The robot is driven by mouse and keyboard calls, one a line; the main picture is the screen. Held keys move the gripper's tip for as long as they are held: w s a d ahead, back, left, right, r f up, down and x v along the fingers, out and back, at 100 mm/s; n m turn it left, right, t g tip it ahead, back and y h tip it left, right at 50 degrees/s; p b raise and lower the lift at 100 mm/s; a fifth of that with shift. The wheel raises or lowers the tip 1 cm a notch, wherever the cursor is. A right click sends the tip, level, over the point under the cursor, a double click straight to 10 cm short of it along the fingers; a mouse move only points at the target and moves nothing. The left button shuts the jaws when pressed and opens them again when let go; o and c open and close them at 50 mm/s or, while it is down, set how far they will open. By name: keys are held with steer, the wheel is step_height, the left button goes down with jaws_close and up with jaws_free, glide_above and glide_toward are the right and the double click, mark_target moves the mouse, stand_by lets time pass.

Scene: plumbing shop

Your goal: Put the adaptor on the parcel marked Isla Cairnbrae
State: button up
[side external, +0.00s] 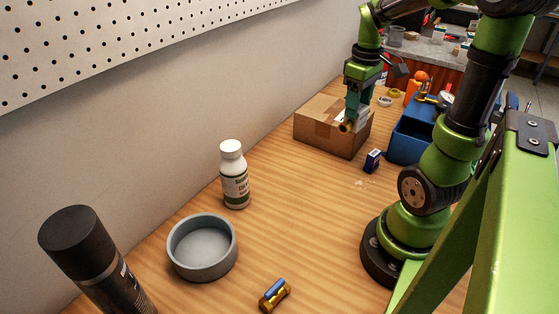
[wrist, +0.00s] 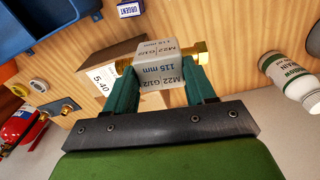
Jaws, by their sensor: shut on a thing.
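My gripper (side external: 349,118) (wrist: 160,76) is shut on the adaptor. The adaptor (wrist: 160,63) has a grey block body printed "M22/G1/2" and "115 mm", with brass ends sticking out on both sides. In the side view only a brass end (side external: 346,127) shows clearly below the fingers. A brown cardboard parcel (side external: 318,135) stands at the back of the bench by the wall. The gripper and adaptor appear in front of its right part in the side view; their height over it is hard to tell.
A blue bin (side external: 408,140) and a small blue box (side external: 373,161) marked "URGENT" in the wrist view (wrist: 130,9) stand right of the parcel. A white bottle (side external: 235,180), grey bowl (side external: 202,246), blue-handled brass valve (side external: 274,294) and black can (side external: 85,255) stand nearer. The middle bench is clear.

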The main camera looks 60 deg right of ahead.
steer(key=shift+s+d+r+n, duration=0.3)
steer(key=shift+s+d+r, duration=0.05)
steer(key=shift+s+d, duration=0.05)
steer(key=shift+r+n, duration=0.1)
steer(key=shift+n, duration=0.4)
glide_above(335, 111)
steer(key=f, duration=0.2)
steer(key=shift+d+f, duration=0.1)
steer(key=shift+f, duration=1.45)
steer(key=shift+f, duration=0.1)
steer(key=o, duration=1.1)
